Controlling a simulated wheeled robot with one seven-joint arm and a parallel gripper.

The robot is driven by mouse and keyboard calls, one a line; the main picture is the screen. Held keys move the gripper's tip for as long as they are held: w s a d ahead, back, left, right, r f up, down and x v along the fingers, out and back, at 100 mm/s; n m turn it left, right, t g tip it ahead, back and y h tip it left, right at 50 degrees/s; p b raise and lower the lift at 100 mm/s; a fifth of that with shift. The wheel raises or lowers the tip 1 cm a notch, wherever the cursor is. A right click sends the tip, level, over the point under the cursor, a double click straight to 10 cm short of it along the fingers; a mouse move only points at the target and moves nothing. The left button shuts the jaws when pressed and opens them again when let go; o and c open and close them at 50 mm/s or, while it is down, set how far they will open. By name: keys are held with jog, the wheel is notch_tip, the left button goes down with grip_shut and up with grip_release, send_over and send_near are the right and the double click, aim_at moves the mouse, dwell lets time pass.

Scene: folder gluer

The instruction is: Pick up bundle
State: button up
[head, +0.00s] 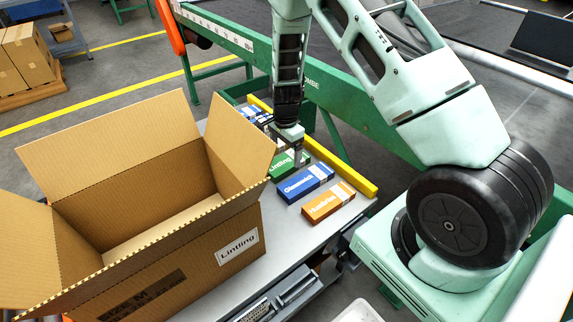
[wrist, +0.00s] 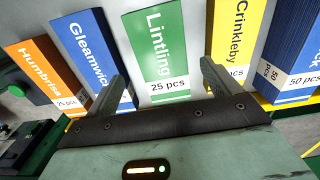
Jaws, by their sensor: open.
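A row of carton bundles lies on the grey table. The blue "Gleamwick" bundle (wrist: 85,45) is close on the left, and the yellow "Crinkleby" bundle (wrist: 237,30) on the right.
The orange "Humbrisa" bundle (head: 327,205) is at the near end of the row. Another blue bundle (wrist: 292,55) is at the far end. An open cardboard box (head: 190,245) labelled "Lintling" stands left of the row. A yellow rail (head: 335,170) edges the table on the right.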

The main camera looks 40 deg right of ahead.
aim_at(286, 161)
jog(key=f, duration=0.5)
jog(key=shift+w+d, duration=0.2)
jog(key=shift+d, duration=0.1)
jog(key=c, duration=1.1)
jog(key=shift+r, duration=0.1)
jog(key=shift+c, duration=0.2)
